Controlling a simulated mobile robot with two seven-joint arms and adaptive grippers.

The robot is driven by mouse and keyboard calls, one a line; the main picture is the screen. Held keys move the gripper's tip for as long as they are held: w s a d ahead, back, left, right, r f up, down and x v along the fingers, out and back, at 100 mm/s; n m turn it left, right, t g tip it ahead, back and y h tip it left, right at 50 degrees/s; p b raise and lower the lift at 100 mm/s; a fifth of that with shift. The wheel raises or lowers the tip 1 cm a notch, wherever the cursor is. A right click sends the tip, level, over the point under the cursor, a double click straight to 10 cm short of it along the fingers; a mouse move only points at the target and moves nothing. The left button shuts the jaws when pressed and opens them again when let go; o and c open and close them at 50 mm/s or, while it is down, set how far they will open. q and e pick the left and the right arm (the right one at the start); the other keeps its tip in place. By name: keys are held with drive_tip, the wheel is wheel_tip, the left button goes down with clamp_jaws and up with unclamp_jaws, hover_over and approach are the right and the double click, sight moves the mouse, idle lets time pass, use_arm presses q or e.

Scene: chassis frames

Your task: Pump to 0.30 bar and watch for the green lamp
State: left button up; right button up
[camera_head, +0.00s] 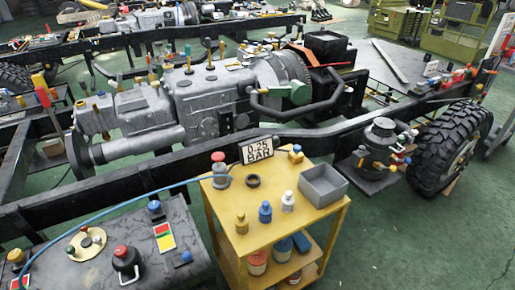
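A sign reading "0.25 BAR" (257,150) stands at the back of a yellow cart (228,232). A grey cylinder with a red top (220,172), perhaps the pump, stands upright on the cart's back left. A thin blue hose (130,203) runs from near it leftward to the dark tank (205,262) at lower left. On the tank are a small red, yellow and green panel (164,237) and a black red-knobbed part (126,260). I cannot make out a lit green lamp. Neither of my grippers shows.
The cart top also holds a grey open bin (323,185), a black ring (253,181) and several small bottles. A black chassis rail (330,137) runs close behind it. A large tyre (450,148) stands at right. Green floor at lower right is clear.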

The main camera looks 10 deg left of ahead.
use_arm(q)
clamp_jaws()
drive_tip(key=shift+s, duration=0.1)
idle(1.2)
